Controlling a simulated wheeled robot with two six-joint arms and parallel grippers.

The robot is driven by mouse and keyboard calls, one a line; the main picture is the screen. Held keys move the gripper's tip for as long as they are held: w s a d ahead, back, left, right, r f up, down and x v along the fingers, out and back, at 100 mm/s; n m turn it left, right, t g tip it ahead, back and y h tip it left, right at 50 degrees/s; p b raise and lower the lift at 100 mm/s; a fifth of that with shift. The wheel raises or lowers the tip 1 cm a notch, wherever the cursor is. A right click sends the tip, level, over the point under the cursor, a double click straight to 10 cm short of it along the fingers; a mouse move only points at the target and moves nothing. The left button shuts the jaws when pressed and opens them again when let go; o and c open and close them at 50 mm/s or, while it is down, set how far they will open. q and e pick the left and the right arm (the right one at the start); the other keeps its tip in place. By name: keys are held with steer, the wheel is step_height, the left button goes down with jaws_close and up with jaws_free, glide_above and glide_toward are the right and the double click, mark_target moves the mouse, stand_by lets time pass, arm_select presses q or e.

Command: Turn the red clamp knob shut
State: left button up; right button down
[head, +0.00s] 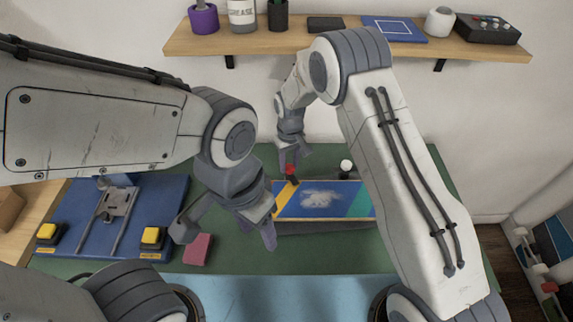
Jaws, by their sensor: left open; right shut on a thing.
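The red clamp knob (291,171) stands at the back left corner of a board (318,207) with yellow, blue and green bands and a whitish smudge. My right gripper (290,158) comes down on the knob from above and is shut on it; its fingertips are small and partly hidden. My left gripper (226,233) is open and empty, in front and to the left of the board. Its fingers are spread above the green mat (236,258). The knob's turn angle cannot be told.
A pink block (198,250) lies under my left gripper's left finger. A blue panel (125,215) with a metal fixture and yellow buttons (153,236) is at left. A white ball-topped knob (346,165) stands behind the board. A wooden shelf (270,43) holds several items above.

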steer(key=shift+s+d+m+b, duration=0.15)
steer(key=shift+m+b, duration=0.15)
steer(key=shift+m, duration=1.7)
steer(key=shift+c, duration=2.4)
jaws_free()
steer(key=shift+r, duration=0.1)
